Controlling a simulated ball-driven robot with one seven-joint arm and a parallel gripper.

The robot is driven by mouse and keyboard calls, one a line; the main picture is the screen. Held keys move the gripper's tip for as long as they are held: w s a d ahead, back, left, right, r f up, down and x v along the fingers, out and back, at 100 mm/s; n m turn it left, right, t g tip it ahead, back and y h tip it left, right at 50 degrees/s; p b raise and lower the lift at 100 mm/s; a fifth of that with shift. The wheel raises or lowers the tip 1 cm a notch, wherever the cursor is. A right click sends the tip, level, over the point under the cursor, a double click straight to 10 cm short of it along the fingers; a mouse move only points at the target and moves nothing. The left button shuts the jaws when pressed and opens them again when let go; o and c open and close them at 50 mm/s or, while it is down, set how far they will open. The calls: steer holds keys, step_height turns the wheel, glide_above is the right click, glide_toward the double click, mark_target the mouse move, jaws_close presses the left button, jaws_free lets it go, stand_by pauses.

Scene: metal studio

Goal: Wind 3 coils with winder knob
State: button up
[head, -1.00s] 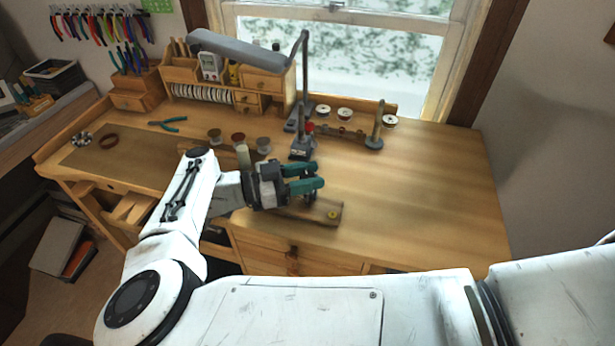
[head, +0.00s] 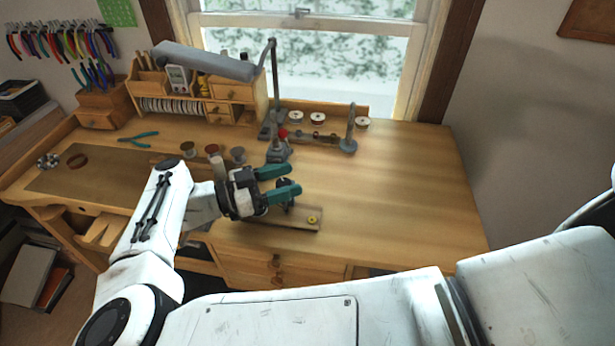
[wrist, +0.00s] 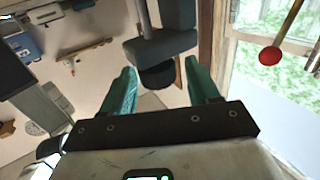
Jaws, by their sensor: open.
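The coil winder has a wooden base (head: 268,237) with a yellow round piece (head: 313,220) at its right end, near the front edge of the bench. My gripper (head: 285,181) is open over the winder, its teal fingers pointing right. A dark part of the winder shows just beyond the fingers, partly hidden by them. In the wrist view, a dark grey block (wrist: 160,46) with a black round knob (wrist: 157,77) lies between the open fingers (wrist: 158,80). Whether either finger touches the knob, I cannot tell.
Several wire spools (head: 213,150) stand left of a small red-knobbed device (head: 280,150). A rack with an upright post (head: 349,130) stands near the window. A grey lamp (head: 205,60) hangs over wooden drawers (head: 236,112). The bench's right side is clear.

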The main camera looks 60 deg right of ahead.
steer(key=s+a+r, duration=0.4)
steer(key=s+r, duration=0.8)
steer(key=s, duration=0.1)
steer(key=shift+s, duration=0.25)
